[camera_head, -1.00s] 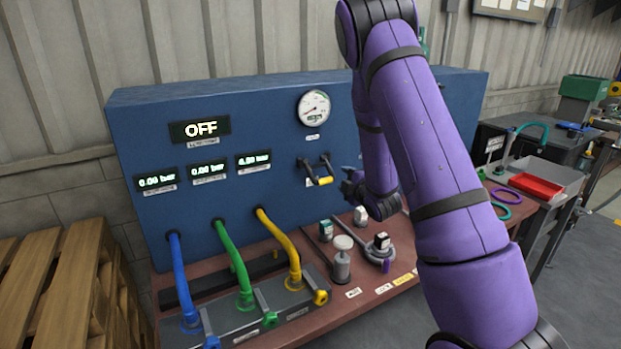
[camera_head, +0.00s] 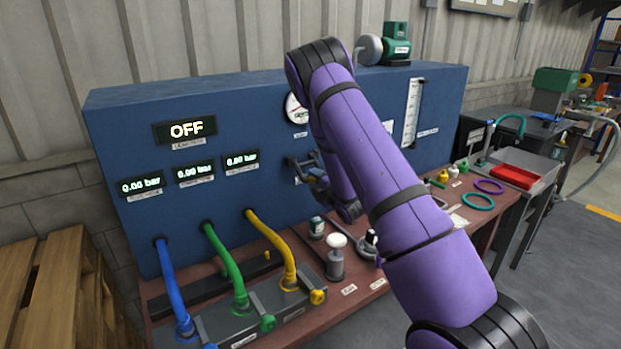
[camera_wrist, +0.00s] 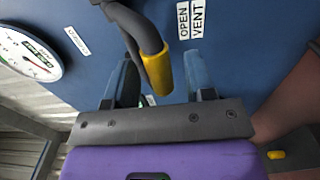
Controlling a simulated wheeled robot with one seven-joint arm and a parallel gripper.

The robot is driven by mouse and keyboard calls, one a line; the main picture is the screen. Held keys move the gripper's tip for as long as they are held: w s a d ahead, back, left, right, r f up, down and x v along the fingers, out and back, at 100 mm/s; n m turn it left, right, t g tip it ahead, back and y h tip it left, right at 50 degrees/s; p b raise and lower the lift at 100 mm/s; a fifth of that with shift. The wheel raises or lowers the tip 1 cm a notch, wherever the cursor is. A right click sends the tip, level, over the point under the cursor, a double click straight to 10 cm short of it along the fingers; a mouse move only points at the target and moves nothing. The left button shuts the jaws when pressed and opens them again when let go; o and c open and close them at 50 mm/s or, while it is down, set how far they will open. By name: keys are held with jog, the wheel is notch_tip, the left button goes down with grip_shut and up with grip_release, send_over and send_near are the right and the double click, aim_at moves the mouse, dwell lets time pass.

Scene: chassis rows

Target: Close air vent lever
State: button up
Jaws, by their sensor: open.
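The air vent lever (camera_wrist: 158,70) is a dark bent bar with a yellow grip. In the wrist view its yellow end lies between the two blue fingers of my gripper (camera_wrist: 160,62), with gaps on both sides, the left one narrower. My gripper is open. An "OPEN VENT" label (camera_wrist: 189,20) is on the blue panel to the right of the lever. In the head view my gripper (camera_head: 313,176) is at the panel front, and my arm and gripper hide most of the lever, including its yellow grip.
The blue panel (camera_head: 130,235) carries an OFF display (camera_head: 186,130), three readouts at 0.00 bar and a round gauge (camera_wrist: 25,52). Blue, green and yellow hoses run to a valve block at lower left. A white-topped cylinder (camera_head: 336,258) stands on the bench below my gripper.

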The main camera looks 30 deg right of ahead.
jog(key=shift+w, duration=1.45)
grip_shut()
